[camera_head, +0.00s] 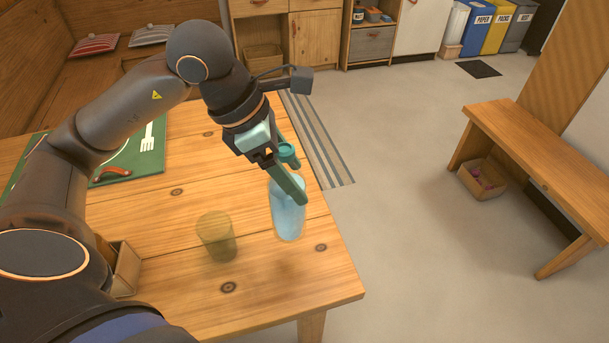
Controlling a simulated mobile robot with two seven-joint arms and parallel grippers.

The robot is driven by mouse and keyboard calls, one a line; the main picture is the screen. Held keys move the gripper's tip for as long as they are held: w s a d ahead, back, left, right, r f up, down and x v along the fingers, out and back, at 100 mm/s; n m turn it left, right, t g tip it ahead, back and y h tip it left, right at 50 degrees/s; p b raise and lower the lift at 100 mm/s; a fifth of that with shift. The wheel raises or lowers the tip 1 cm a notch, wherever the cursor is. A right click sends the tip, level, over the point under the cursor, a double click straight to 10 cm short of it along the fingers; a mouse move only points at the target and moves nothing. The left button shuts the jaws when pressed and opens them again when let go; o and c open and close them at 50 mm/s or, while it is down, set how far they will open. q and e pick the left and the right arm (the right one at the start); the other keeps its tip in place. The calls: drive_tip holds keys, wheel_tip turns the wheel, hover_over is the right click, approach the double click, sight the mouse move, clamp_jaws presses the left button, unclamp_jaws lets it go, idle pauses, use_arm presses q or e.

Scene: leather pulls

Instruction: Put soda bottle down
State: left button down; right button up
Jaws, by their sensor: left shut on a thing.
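A pale blue, see-through soda bottle (289,219) with a teal cap is near the right edge of the wooden table (173,223). My left gripper (292,178) reaches down from above and is shut on the bottle at its upper part. The bottle is close to upright. I cannot tell whether its base touches the table top. One finger hides part of the bottle's neck. My right gripper is not in view.
A see-through amber glass (216,237) stands left of the bottle. A wooden box (125,268) and a green mat (147,163) lie farther left. The table's right edge is close to the bottle. A bench (533,162) stands across the floor.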

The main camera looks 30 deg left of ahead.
use_arm(q)
drive_tip(key=w+a+f, duration=0.2)
drive_tip(key=w+f, duration=0.5)
drive_tip(key=f, duration=0.3)
drive_tip(key=shift+w, duration=0.2)
drive_tip(key=shift+f+b, duration=0.2)
drive_tip(key=shift+b, duration=0.15)
unclamp_jaws()
drive_tip(key=shift+s, duration=0.1)
